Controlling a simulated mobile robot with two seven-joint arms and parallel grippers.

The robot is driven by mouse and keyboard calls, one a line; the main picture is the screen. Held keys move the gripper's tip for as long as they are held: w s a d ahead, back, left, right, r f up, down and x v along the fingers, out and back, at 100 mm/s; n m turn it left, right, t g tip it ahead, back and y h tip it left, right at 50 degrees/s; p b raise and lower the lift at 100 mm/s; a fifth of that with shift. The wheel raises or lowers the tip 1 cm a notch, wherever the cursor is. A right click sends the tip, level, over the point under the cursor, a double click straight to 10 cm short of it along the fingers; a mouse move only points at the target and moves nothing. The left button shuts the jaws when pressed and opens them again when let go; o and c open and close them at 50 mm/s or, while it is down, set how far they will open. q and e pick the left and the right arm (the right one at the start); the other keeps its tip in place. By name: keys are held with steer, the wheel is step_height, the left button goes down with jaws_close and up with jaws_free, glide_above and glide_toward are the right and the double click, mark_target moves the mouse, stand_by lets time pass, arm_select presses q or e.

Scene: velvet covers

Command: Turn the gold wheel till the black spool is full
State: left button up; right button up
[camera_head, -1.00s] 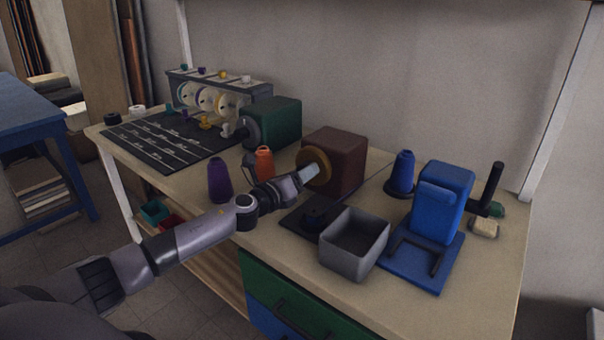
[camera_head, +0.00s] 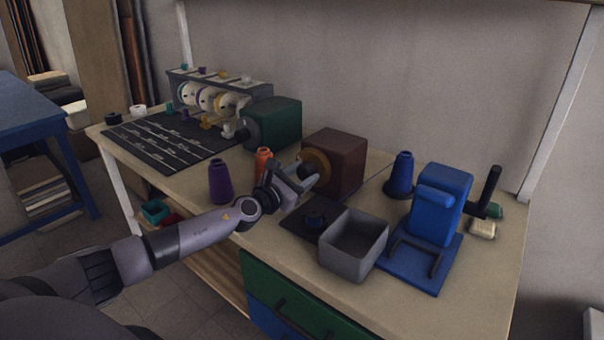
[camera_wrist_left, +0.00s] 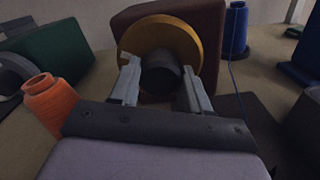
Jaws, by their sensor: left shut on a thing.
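The gold wheel (camera_head: 316,160) is on the front of a brown box (camera_head: 345,158). In the left wrist view the wheel (camera_wrist_left: 160,40) faces me, with a dark round hub (camera_wrist_left: 161,76) in front of its middle. My left gripper (camera_head: 308,174) is at the wheel. In the left wrist view its fingers (camera_wrist_left: 160,72) stand on either side of the hub, shut on it. The gripper partly covers the wheel in the head view. My right gripper is out of view.
An orange cone (camera_head: 263,160) and a purple cone (camera_head: 220,182) stand close to my left arm. A grey bin (camera_head: 352,262), a blue machine (camera_head: 436,215) and a blue cone (camera_head: 402,175) stand to the right. A green box (camera_head: 276,122) is behind.

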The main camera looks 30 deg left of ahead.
arm_select(q)
steer(key=shift+f+m, duration=0.2)
steer(key=shift+m, duration=0.9)
steer(key=o, duration=0.8)
steer(key=shift+o, duration=1.3)
steer(key=shift+r, duration=0.1)
